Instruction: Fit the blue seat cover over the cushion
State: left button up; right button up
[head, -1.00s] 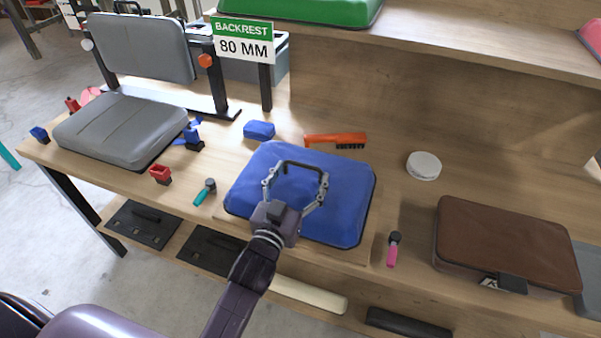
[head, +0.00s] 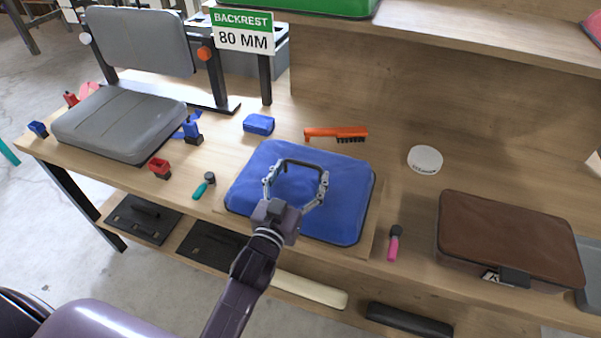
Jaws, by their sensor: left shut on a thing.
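The blue seat cover (head: 345,203) lies flat, like a padded square, on a thin wooden board in the middle of the bench. A dark edge shows under its rim, and I cannot see what is beneath it. The exact contact is hard to see. A grey seat cushion (head: 118,122) sits uncovered on the bench at the left, below a grey backrest (head: 140,40). My right gripper is not in view.
A blue block (head: 258,124) and an orange brush (head: 336,133) lie behind the cover. A teal-handled tool (head: 203,187) is left of it, a pink one (head: 394,245) right. A brown case (head: 510,235) and white disc (head: 425,160) are further right. A shelf overhangs behind.

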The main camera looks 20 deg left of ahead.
pick_arm(q)
jog(key=shift+f, duration=0.2)
jog(key=o, duration=1.4)
jog(key=s, duration=1.2)
jog(key=shift+a, duration=0.2)
jog(key=shift+s, duration=0.1)
